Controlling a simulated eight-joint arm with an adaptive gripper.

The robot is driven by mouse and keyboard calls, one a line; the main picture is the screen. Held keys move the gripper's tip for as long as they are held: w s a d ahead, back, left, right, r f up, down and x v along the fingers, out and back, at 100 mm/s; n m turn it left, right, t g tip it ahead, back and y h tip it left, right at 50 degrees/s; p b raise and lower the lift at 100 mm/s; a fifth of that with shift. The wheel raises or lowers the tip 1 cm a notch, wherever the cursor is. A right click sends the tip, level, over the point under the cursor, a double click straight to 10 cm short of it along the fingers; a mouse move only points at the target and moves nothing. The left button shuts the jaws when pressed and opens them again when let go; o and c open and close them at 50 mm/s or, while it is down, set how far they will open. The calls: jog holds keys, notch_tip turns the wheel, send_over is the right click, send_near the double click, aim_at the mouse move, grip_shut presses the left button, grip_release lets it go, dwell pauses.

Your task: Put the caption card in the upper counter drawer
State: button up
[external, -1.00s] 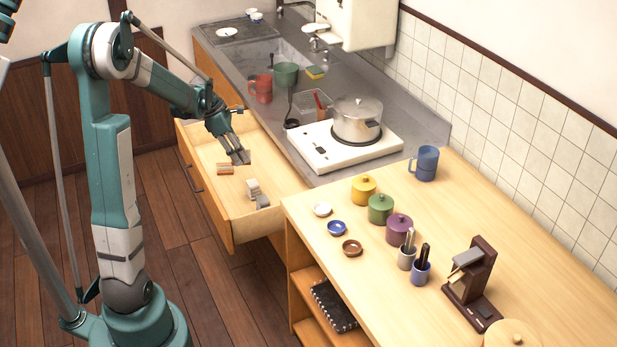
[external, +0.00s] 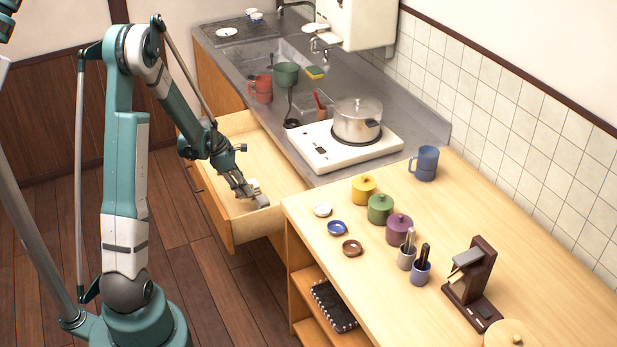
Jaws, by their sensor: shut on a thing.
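The open counter drawer (external: 227,222) is pulled out below the sink counter, with its pale wooden interior showing. My gripper (external: 252,201) is inside the drawer, pointing down near its front right end. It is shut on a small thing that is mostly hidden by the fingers. I cannot make out whether this is the caption card, and I see no clear caption card elsewhere. A small white item (external: 254,184) and a grey item (external: 263,201) lie in the drawer, right beside the fingertips. I cannot tell whether the fingers touch them.
The drawer's right wall and the wooden counter (external: 450,228) stand close to my gripper. A white stove (external: 318,152) with a pot (external: 357,121) sits above the drawer. Lidded jars, small dishes and a blue mug (external: 427,163) stand on the counter. The drawer's far part is clear.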

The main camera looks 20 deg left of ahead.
aim_at(246, 207)
dwell(0.3)
jog(key=shift+f+b, duration=0.8)
jog(key=shift+f, duration=2.3)
jog(key=shift+f+b, duration=0.5)
jog(key=shift+f, duration=1.4)
jog(key=shift+f, duration=0.15)
jog(key=o, duration=0.8)
jog(key=shift+r, duration=0.2)
jog(key=shift+p+v, duration=1.35)
jog(key=shift+v, duration=4.6)
